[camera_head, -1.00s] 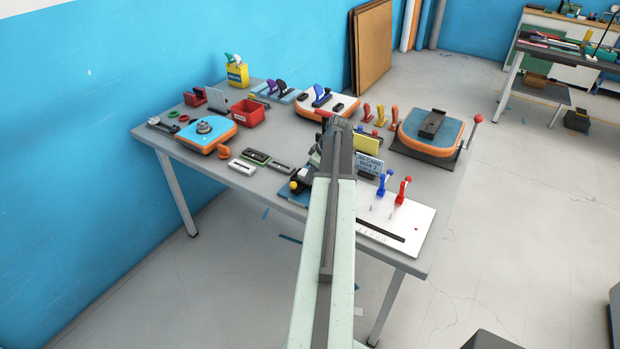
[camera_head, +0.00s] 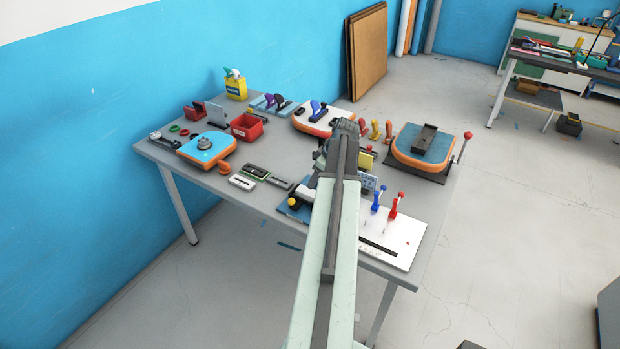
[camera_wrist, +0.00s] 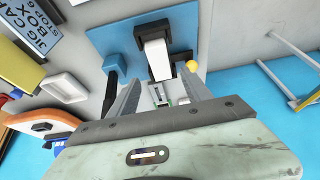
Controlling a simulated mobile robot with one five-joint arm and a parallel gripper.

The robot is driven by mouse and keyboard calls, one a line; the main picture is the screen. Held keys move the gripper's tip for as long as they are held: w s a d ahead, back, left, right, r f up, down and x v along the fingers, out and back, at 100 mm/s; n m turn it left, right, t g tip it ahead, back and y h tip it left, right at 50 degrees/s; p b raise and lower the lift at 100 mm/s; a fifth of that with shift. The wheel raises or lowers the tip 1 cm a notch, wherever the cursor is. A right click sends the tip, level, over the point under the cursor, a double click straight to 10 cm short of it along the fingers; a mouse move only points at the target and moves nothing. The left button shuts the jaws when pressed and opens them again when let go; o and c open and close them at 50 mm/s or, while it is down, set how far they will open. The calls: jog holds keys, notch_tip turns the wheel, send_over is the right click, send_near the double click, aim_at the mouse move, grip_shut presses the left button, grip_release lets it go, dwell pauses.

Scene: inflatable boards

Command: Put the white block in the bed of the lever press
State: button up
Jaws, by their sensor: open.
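In the wrist view my gripper (camera_wrist: 160,92) is open, with its fingers apart above the table. Beyond the fingers lies a blue plate (camera_wrist: 108,38) with a black fixture and a yellow knob (camera_wrist: 192,66). A bright white block-like piece (camera_wrist: 155,60) sits in that fixture; I cannot tell whether it is the loose white block or a part of the fixture. The blue plate (camera_head: 292,210) shows partly beside my arm in the head view. A press-like device with a red-knobbed lever (camera_head: 461,150) stands at the table's right. My arm hides much of the middle.
A white slotted piece (camera_head: 242,182) and a green-edged piece (camera_head: 255,171) lie left of my arm. A white panel (camera_head: 405,252) with blue and red clamps is at the right front. A red bin (camera_head: 247,127) stands farther back. A sign (camera_wrist: 32,32) and pale tray (camera_wrist: 67,87) are near my gripper.

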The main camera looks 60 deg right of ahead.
jog(key=p+v, duration=0.1)
jog(key=v, duration=0.2)
jog(key=shift+s+r+p, duration=0.15)
jog(key=shift+r+p, duration=0.05)
jog(key=shift+p, duration=0.1)
jog(key=w+a+f+g+y, duration=0.1)
jog(key=w+a, duration=0.8)
jog(key=a, duration=0.3)
jog(key=w+a+g, duration=0.1)
jog(key=w+a, duration=0.8)
jog(key=a, duration=0.4)
jog(key=w+a+g+h, duration=0.1)
jog(key=w+a+g, duration=0.1)
jog(key=a, duration=3.3)
jog(key=shift+f, duration=0.4)
